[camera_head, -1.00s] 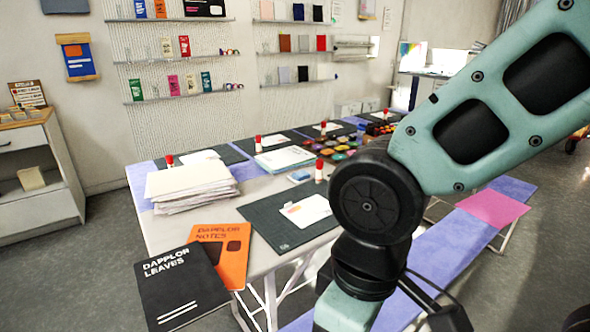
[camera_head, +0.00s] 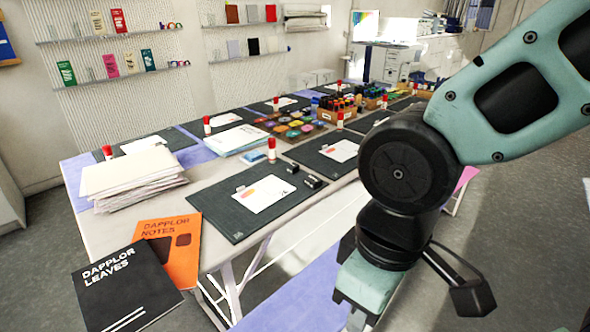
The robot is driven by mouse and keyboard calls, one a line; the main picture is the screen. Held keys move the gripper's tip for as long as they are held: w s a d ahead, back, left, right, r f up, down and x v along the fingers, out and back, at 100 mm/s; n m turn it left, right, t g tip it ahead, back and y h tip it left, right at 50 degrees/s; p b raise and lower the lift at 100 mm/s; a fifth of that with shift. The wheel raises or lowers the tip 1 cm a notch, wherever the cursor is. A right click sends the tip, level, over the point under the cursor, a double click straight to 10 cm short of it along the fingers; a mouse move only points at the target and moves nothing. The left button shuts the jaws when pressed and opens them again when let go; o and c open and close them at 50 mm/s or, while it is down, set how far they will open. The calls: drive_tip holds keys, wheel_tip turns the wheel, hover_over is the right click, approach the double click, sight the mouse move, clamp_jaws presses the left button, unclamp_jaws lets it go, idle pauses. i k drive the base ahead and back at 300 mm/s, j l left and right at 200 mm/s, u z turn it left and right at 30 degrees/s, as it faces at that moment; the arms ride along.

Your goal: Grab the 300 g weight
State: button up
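I cannot pick out a 300 g weight by any marking. Two small dark blocks (camera_head: 302,175) with pale tops lie at the right end of the nearest dark cutting mat (camera_head: 225,217), beside a white card (camera_head: 263,193). They are too small to identify. Several red-and-white upright sticks (camera_head: 272,150) stand along the table. My arm crosses the right side of the picture and bends down at its black joint, right of the mat. My gripper's fingertips do not show.
A paper stack (camera_head: 130,178) sits on the table's left end. The orange notebook (camera_head: 168,250) and black book (camera_head: 122,290) are at the near corner. Paint pots (camera_head: 295,127) and a wooden box of bottles (camera_head: 335,108) stand farther back. A lilac bench (camera_head: 300,308) runs along the front.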

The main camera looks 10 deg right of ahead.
sight(293, 168)
drive_tip(key=i+l, duration=0.1)
drive_tip(key=l, duration=0.4)
drive_tip(key=i+l+u, duration=0.1)
drive_tip(key=l, duration=0.25)
drive_tip(key=i+l+u, duration=0.15)
drive_tip(key=l, duration=0.25)
drive_tip(key=i+l+u, duration=0.1)
drive_tip(key=l, duration=0.25)
drive_tip(key=i+l+u, duration=0.1)
drive_tip(key=l, duration=0.3)
drive_tip(key=i+l+u, duration=0.1)
drive_tip(key=l, duration=0.3)
drive_tip(key=i+l+u, duration=0.45)
drive_tip(key=i+l, duration=0.3)
drive_tip(key=i, duration=0.6)
drive_tip(key=u, duration=0.05)
